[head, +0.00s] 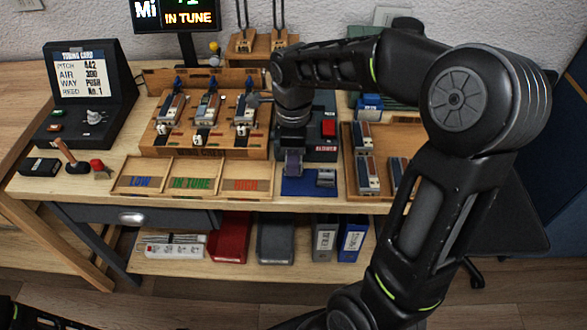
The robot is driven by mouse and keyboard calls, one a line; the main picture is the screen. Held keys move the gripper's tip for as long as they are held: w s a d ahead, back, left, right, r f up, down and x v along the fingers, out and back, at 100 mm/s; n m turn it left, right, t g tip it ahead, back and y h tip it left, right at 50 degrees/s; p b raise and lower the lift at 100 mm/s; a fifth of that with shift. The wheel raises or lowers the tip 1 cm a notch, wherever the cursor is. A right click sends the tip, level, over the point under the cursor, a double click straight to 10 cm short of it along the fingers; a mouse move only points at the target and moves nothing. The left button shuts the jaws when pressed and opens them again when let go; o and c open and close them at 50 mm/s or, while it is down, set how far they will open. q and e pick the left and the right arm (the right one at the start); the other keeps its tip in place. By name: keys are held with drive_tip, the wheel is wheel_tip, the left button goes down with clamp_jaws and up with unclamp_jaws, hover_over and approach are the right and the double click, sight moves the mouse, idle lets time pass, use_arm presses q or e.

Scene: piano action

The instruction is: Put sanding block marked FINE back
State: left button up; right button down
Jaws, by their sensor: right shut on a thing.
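My right gripper (292,148) reaches down over the workbench and is shut on a small grey-blue block (293,164), which fits a sanding block; no marking on it is readable. The held block is over the left part of a blue mat (298,188) at the bench's front. I cannot tell whether it touches the mat. A second grey block (326,178) sits on the mat's right side, its marking also unreadable. My left gripper is out of view; only a bit of my left arm shows at the lower left corner.
Left of the mat is a wooden tray (193,190) marked LOW, IN TUNE and HIGH. Behind it a wooden rack (212,151) holds several reed-like parts. A dark device with a red block (328,128) stands behind the mat. A wooden tray (350,187) with several blocks is on the right.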

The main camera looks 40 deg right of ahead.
drive_tip(key=shift+f, duration=1.9)
drive_tip(key=shift+f, duration=0.25)
drive_tip(key=c, duration=1.2)
unclamp_jaws()
drive_tip(key=shift+r, duration=0.1)
wheel_tip(320, 180, up, 12)
drive_tip(key=shift+r, duration=0.2)
